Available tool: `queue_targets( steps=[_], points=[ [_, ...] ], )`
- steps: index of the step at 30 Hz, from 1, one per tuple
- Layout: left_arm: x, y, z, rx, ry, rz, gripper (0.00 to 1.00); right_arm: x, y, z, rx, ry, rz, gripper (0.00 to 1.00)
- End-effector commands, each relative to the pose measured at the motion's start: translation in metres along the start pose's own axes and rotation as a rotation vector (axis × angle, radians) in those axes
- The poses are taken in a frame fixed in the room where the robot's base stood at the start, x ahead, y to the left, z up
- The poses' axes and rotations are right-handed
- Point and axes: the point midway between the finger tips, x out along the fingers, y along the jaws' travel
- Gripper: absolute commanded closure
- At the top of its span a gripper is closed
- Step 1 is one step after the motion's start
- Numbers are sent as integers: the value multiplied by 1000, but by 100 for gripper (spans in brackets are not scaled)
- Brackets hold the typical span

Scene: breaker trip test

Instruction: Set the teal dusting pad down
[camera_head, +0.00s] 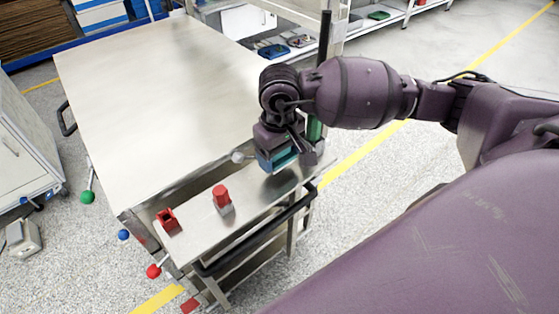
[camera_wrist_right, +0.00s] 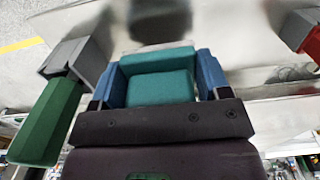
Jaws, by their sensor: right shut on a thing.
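My right gripper (camera_head: 275,163) hangs over the right part of the metal cart's front shelf (camera_head: 262,192). In the right wrist view it is shut on the teal dusting pad (camera_wrist_right: 160,88), which sits between its two blue fingers. The pad also shows as a teal strip at the fingertips in the head view (camera_head: 285,159). It is low, close to the shelf; I cannot tell whether it touches it. My left gripper is out of view.
A green-handled item (camera_head: 315,129) with a grey end (camera_wrist_right: 80,58) stands close beside the gripper. A red-topped grey piece (camera_head: 222,199) and a red block (camera_head: 168,220) are left on the shelf. The large cart top (camera_head: 150,90) is bare.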

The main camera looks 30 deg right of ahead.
Motion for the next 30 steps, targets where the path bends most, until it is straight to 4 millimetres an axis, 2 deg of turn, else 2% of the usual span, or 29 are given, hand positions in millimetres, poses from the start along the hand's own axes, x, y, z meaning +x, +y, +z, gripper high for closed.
queue_targets(
  steps=[3, 6, 20, 21, 24, 26, 30],
  points=[
    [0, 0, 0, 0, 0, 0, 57, 18, 0, 0, 1, -4, -1, 52],
    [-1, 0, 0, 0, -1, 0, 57, 27, 0, 0, 1, -2, -1, 52],
    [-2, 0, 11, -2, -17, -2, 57, 31, 0, 0, -1, 0, 0, 52],
    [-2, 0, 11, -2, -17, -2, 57, 31, 0, 0, 0, 0, 0, 27],
    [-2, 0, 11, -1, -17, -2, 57, 30, 0, 0, 0, 0, 0, 12],
    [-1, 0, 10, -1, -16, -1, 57, 30, 0, 0, 0, 0, 0, 5],
    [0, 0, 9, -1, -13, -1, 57, 30, 0, 0, 0, 0, 0, 5]
  ],
)
